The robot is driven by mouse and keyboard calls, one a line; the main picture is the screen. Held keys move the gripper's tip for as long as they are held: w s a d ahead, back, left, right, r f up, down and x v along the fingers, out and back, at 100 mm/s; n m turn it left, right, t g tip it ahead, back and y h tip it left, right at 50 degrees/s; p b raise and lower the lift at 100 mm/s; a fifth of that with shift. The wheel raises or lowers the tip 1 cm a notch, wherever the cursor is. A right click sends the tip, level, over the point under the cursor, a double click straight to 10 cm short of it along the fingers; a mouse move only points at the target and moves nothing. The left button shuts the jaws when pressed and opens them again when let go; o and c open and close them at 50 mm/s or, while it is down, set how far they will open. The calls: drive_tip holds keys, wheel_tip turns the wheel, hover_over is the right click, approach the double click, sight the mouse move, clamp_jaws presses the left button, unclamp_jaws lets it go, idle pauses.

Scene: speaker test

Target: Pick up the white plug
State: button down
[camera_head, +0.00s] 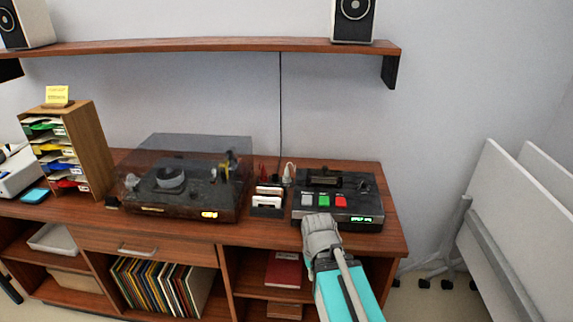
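A small white item (289,170), possibly the white plug, stands upright at the back of the wooden cabinet top, between the turntable and the black device. A red item (263,171), possibly another plug, is to its left. Both are too small to make out clearly. My gripper (318,221), grey at the end of a teal arm, is in front of the black device's front edge, to the right of and nearer than the white item. Its fingertips cannot be made out, and I see nothing held in it.
The black device (365,196) with green and red buttons lies just beyond my gripper. A turntable (180,208) under a dark clear lid stands left. A holder (267,211) with white cards is in front of the white item. A shelf (200,46) with speakers hangs above.

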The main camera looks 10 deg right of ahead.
wheel_tip(320, 180, up, 29)
drive_tip(key=p, duration=2.7)
drive_tip(key=shift+p, duration=0.3)
